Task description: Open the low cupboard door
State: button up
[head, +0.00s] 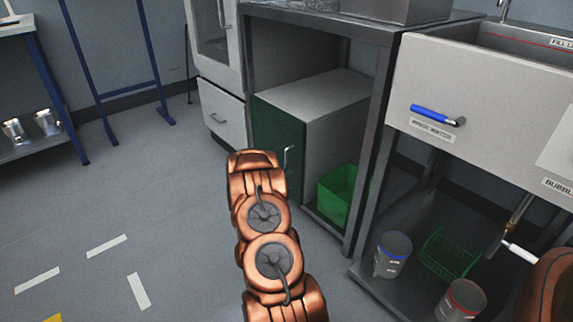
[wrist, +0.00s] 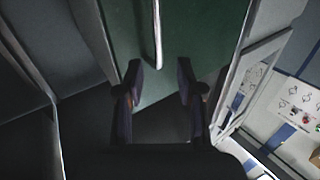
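The low cupboard (head: 335,125) is a grey-white box under the steel bench, with a dark green door (head: 280,130) on its left-facing front. The door looks shut. Its upright metal bar handle (head: 288,160) shows just beyond the end of my copper arm. In the wrist view the green door (wrist: 205,35) fills the top middle, and the pale handle (wrist: 157,35) runs down between the lines of my fingers. My gripper (wrist: 159,78) is open and empty, its fingertips apart on either side of the handle's lower end. In the head view my arm hides the gripper.
A green bin (head: 342,195) stands beside the cupboard, near the bench leg (head: 366,170). A white drawer unit (head: 222,112) is close on the left. A sink unit (head: 480,90) with buckets (head: 392,255) below is at right. The floor on the left is clear.

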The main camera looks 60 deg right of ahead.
aim_at(286, 158)
jog(key=shift+b+x, duration=1.55)
jog(key=shift+x, duration=2.4)
jog(key=shift+s, duration=0.25)
jog(key=shift+f, duration=0.1)
grip_shut()
